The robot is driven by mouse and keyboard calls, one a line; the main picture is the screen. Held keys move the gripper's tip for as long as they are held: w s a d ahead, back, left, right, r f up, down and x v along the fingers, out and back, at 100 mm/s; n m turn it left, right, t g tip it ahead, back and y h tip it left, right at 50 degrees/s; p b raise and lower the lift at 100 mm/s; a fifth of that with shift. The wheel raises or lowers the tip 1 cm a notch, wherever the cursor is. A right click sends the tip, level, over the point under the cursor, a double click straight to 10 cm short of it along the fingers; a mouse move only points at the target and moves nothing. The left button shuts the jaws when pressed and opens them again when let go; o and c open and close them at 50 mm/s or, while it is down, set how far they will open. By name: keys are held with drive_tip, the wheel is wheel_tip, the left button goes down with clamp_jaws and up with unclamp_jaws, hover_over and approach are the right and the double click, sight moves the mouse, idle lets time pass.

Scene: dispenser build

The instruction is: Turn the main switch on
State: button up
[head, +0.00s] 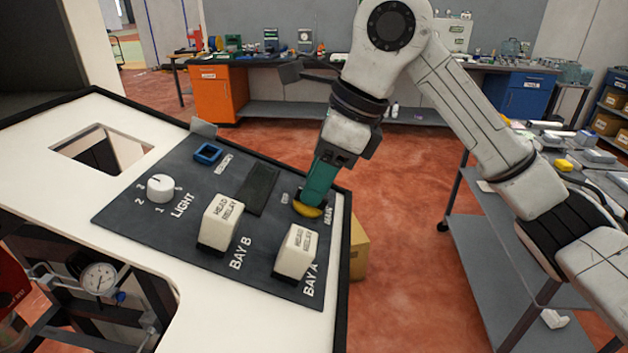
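The dark control panel (180,235) sits on a sloped white console in the head view. At its right edge a yellow round base (309,211) shows beside a label that seems to read MAIN, with a small label to its left that may read OFF. I take this to be the main switch. My gripper (314,196), teal, points down directly over the yellow base, at or very near it. It hides the upper part of the switch, so the switch's position cannot be read. Whether the fingers are closed on it cannot be told.
White relay blocks stand at BAY B (221,222) and BAY A (296,252), close to my gripper. A LIGHT knob (160,188) and a blue socket (208,153) are further left. A cart (490,250) with parts stands at right; red floor lies between.

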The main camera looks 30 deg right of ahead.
drive_tip(key=shift+w+a+f, duration=0.1)
drive_tip(key=shift+a+f, duration=0.15)
drive_tip(key=shift+f, duration=0.45)
drive_tip(key=shift+c, duration=0.3)
clamp_jaws()
